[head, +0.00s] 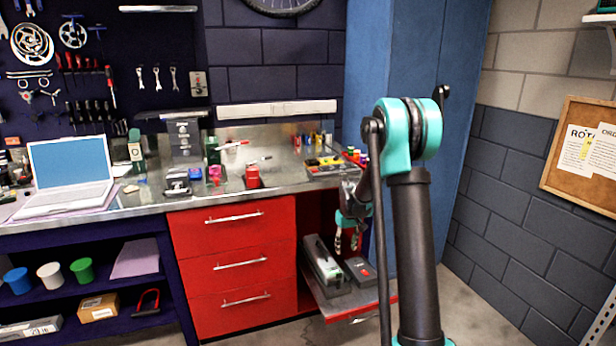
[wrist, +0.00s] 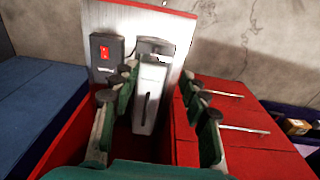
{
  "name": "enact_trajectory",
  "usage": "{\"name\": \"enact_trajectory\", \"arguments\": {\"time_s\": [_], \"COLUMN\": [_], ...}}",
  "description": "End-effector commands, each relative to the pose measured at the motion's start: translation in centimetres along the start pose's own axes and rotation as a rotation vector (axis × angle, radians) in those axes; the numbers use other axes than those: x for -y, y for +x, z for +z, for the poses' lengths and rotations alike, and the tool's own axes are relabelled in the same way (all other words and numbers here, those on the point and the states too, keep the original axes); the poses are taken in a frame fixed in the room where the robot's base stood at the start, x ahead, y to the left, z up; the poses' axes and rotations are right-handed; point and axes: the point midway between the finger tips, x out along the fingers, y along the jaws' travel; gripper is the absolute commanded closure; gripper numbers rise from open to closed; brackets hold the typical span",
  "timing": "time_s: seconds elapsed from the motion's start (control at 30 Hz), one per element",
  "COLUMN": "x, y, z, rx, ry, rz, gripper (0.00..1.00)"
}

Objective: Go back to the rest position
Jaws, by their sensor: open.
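My gripper (head: 346,244) hangs fingers down at the right of the bench in the head view, in front of the open bay beside the red drawers. It is open and empty. In the wrist view its two green-and-grey fingers (wrist: 160,80) stand apart, with a long grey tool case (wrist: 147,95) seen between and beyond them. That case (head: 323,264) lies on a pulled-out shelf (head: 362,308) below my gripper. A dark grey box with a red patch (head: 360,271) lies beside it; it also shows in the wrist view (wrist: 107,62). Contact with the fingers is not visible.
Red drawers (head: 232,264) stand shut left of the bay. The bench top (head: 140,200) above holds a laptop (head: 70,178), cups and small parts. A blue cabinet (head: 366,80) stands behind my arm. Open floor (head: 470,310) lies at the right, by a grey wall.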

Motion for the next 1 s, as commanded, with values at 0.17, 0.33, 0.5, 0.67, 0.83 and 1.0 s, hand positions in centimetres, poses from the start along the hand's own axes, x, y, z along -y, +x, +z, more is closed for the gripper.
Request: {"name": "enact_trajectory", "arguments": {"time_s": [0.17, 0.33, 0.5, 0.67, 0.83, 1.0], "x": [0.8, 1.7, 2.8, 3.9, 5.2, 6.3], "y": [-3.9, -6.6, -8.4, -9.2, -9.0, -8.2], "z": [5.2, 10.2, 15.6, 20.8, 26.3, 31.0], "rx": [-0.046, -0.093, -0.138, -0.182, -0.228, -0.268], "ry": [0.046, 0.091, 0.135, 0.176, 0.22, 0.259], "rz": [0.011, 0.02, 0.027, 0.033, 0.038, 0.042], "gripper": [0.55, 0.55, 0.55, 0.55, 0.55, 0.55]}}
